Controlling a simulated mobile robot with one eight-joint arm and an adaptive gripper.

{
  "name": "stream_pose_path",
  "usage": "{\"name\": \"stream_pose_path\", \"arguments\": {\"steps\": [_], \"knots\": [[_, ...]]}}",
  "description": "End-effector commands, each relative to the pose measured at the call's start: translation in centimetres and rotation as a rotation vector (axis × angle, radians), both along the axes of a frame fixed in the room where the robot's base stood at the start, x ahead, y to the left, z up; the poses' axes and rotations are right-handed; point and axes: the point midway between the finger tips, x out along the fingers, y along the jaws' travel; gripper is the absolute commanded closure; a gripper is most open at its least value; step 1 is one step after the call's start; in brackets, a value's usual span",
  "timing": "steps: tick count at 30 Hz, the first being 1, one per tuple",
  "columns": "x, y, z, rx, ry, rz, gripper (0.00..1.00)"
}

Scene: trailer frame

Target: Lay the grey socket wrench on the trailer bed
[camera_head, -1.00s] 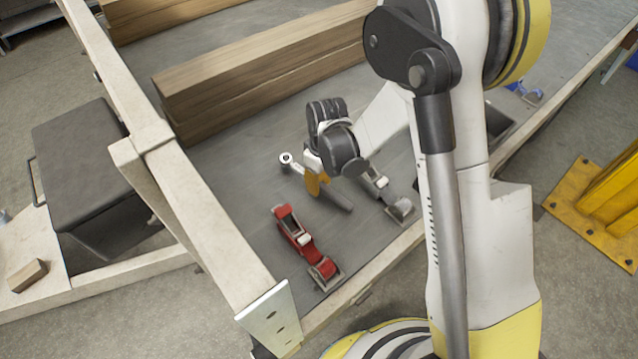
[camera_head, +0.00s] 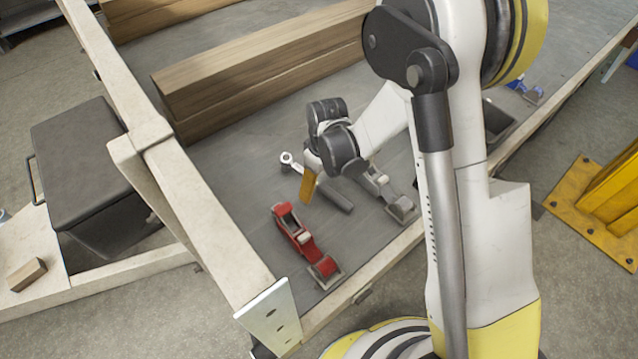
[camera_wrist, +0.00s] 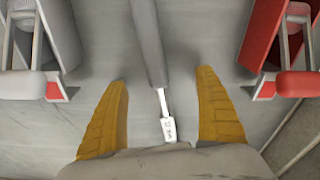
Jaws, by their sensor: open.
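The grey socket wrench lies on the grey trailer bed (camera_head: 235,180), its ring end (camera_head: 287,158) toward the upper left and its dark grey handle (camera_head: 336,198) toward the lower right. In the wrist view the wrench handle (camera_wrist: 149,42) runs down between my fingers, with a bright metal shank below it. My gripper (camera_head: 307,190) is over the wrench with its orange fingers pointing down. In the wrist view my gripper (camera_wrist: 162,84) is open, with a gap on both sides of the wrench. The ring end is hidden there.
A red ratchet strap buckle (camera_head: 300,240) lies lower left of the wrench, and a grey buckle (camera_head: 388,195) lies to its right. Stacked wooden beams (camera_head: 260,80) lie behind. The white frame rail (camera_head: 195,220) borders the bed on the left.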

Motion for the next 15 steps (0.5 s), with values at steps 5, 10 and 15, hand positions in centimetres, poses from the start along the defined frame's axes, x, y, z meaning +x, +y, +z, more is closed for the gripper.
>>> {"name": "stream_pose_path", "arguments": {"steps": [5, 10, 15], "knots": [[0.0, 0.0, 0.0, 0.0, 0.0, 0.0, 0.0], [0.0, 0.0, 0.0, 0.0, 0.0, 0.0, 0.0], [-0.05, -0.05, 0.68, 0.0, 0.0, 0.0, 0.0]]}}
